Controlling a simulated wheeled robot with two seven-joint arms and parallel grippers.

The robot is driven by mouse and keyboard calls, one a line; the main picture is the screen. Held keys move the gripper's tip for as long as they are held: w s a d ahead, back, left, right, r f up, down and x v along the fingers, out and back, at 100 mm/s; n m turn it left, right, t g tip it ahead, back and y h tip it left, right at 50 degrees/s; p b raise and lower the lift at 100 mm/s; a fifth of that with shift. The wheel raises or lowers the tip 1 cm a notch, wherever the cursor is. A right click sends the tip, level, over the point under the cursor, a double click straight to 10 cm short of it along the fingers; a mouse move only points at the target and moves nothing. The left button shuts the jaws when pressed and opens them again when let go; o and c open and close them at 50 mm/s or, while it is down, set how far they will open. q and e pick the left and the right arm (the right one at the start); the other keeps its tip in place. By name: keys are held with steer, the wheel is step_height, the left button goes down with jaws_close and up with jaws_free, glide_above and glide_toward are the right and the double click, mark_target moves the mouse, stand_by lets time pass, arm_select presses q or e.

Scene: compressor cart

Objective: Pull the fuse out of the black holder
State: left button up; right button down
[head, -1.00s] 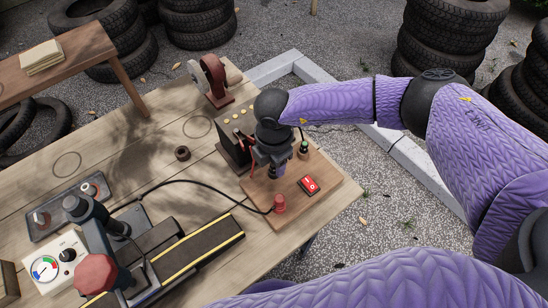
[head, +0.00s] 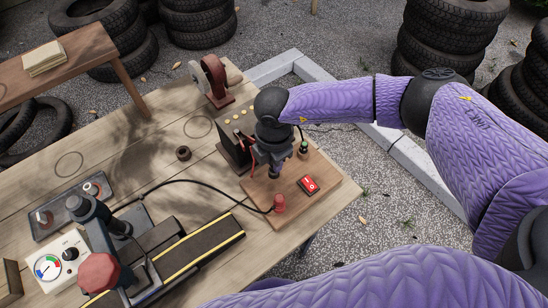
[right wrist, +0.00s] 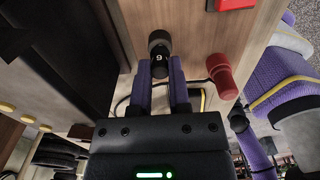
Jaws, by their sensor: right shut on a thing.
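My right gripper (head: 274,172) points down over the wooden board (head: 325,196) at the table's right end. In the right wrist view its two purple fingers (right wrist: 161,72) are shut on a dark cylindrical fuse (right wrist: 160,63) with a pale digit on it. A black ring-shaped end shows just past the fingertips, close to the board. I cannot tell where the fuse ends and the black holder begins, or whether they are apart. In the head view the gripper hides most of both. My left gripper is not in view.
A red rocker switch (head: 308,185), a red plug (head: 279,203) with a black cable, and a green-topped post (head: 304,147) stand close by on the board. A dark upright panel (head: 234,150) stands just left of the gripper.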

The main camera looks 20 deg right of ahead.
steer(key=shift+r+p, duration=1.25)
steer(key=shift+r, duration=0.15)
